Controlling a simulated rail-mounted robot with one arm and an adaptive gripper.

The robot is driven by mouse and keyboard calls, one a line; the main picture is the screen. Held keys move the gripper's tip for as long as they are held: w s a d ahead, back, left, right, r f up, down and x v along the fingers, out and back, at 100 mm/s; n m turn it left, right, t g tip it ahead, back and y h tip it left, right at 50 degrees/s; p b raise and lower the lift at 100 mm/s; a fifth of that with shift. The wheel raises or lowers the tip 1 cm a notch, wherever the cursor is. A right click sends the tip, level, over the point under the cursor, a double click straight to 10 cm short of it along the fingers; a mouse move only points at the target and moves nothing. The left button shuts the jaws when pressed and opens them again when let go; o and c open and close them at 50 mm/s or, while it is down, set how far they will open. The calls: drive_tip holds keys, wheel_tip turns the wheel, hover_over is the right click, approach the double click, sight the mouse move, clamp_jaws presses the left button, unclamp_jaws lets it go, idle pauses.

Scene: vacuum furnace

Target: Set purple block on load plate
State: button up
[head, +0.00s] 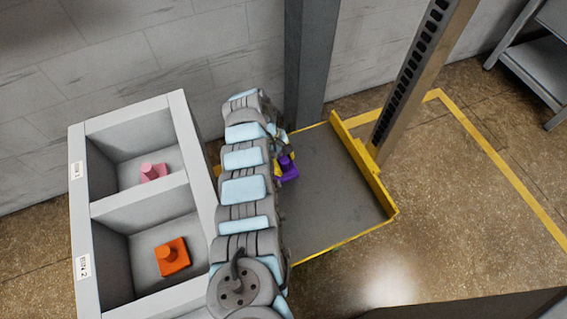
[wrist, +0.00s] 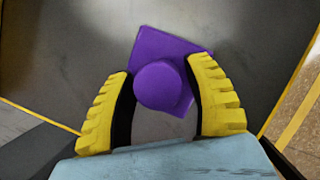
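The purple block (head: 288,167) has a square base and a round knob. It shows over the left part of the load plate (head: 335,190), a grey plate with yellow edges. In the wrist view the block's knob (wrist: 158,85) sits between the yellow fingers of my gripper (wrist: 163,80), with the dark pads against its two sides. The square base extends beyond the fingertips. I cannot tell whether the base touches the plate (wrist: 75,55) or hangs a little above it. In the head view my arm hides most of the gripper.
A grey two-compartment bin (head: 182,120) stands left of my arm. It holds a pink block (head: 153,172) in the far compartment and an orange block (head: 172,257) in the near one. Grey posts (head: 308,60) rise behind the plate. The rest of the plate is clear.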

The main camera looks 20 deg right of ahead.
drive_tip(key=p+v, duration=0.3)
drive_tip(key=v, duration=0.9)
drive_tip(key=shift+p, duration=0.35)
